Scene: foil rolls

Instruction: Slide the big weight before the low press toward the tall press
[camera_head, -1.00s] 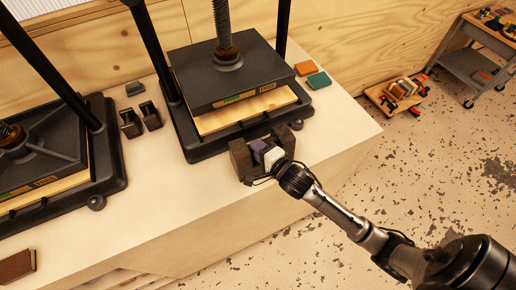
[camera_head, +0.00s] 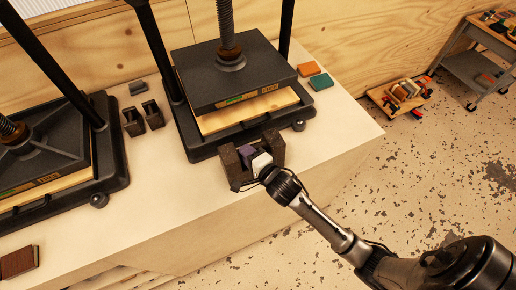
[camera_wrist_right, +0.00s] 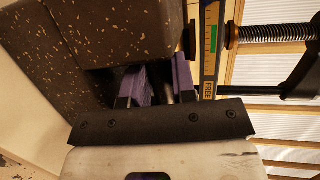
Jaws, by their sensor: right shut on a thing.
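The big weight (camera_head: 229,162) is a dark, speckled block with two raised ends, on the bench in front of the middle press (camera_head: 235,80). My right gripper (camera_head: 247,154) reaches in from the lower right and is shut on the weight between those ends. In the right wrist view, the weight (camera_wrist_right: 110,35) fills the upper left. The purple fingers (camera_wrist_right: 160,85) go into its recess, and their grip is partly hidden. A second press (camera_head: 45,150) stands at the left, partly cut off. I cannot tell which press is the low one. My left gripper is not in view.
Two small dark weights (camera_head: 143,117) stand between the presses, with a grey piece (camera_head: 137,87) behind. A brown book (camera_head: 18,261) lies at front left. Orange (camera_head: 309,69) and green (camera_head: 321,81) pieces lie right of the middle press. The bench front left of my gripper is clear.

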